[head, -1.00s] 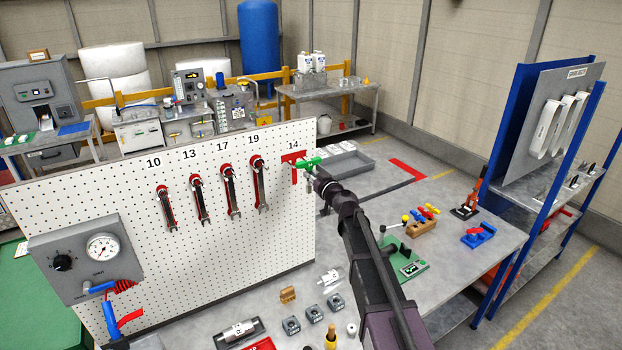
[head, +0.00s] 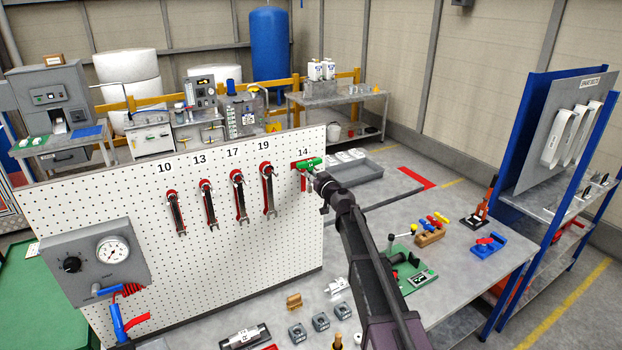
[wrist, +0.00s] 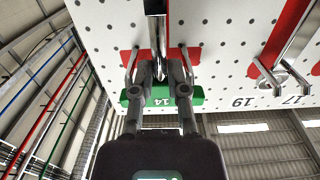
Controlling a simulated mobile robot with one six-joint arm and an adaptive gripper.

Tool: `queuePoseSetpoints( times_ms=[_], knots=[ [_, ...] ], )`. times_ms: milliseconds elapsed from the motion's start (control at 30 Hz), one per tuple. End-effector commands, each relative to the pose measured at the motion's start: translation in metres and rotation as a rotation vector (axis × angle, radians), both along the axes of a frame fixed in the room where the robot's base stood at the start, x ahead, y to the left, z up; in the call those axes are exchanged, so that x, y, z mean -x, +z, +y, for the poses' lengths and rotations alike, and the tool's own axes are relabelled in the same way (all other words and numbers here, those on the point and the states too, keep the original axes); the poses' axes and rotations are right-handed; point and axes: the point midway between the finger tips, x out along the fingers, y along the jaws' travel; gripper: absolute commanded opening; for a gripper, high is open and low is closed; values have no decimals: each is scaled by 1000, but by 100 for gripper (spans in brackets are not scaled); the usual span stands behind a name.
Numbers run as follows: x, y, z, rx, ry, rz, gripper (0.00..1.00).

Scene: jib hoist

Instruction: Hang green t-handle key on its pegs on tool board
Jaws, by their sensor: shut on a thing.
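The green T-handle key (head: 309,163) is at the upper right of the tool board, in front of the red key outline under the number 14. In the wrist view its green handle (wrist: 190,96) carries a 14, and its metal shaft (wrist: 156,28) lies along the board. My gripper (wrist: 159,72) is shut on the key just by its handle. The gripper also shows in the head view (head: 316,182). Two metal pegs (wrist: 131,64) (wrist: 187,60) stick out on either side of the shaft over the red outline. I cannot tell whether the handle rests on them.
Wrenches (head: 238,196) hang on the white tool board (head: 220,265) left of the key, under 10, 13, 17 and 19. A gauge box (head: 95,262) is at its lower left. The workbench (head: 460,262) right of the board holds a green fixture and small parts.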

Motion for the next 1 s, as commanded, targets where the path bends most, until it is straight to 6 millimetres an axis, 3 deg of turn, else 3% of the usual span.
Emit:
queuePoseSetpoints(
  times_ms=[300,533,1000],
  knots=[
    [-16,-1,9,0,0,0,0],
    [-14,-12,8,0,-1,0,0],
    [-14,-13,8,0,-2,0,0]
  ],
)
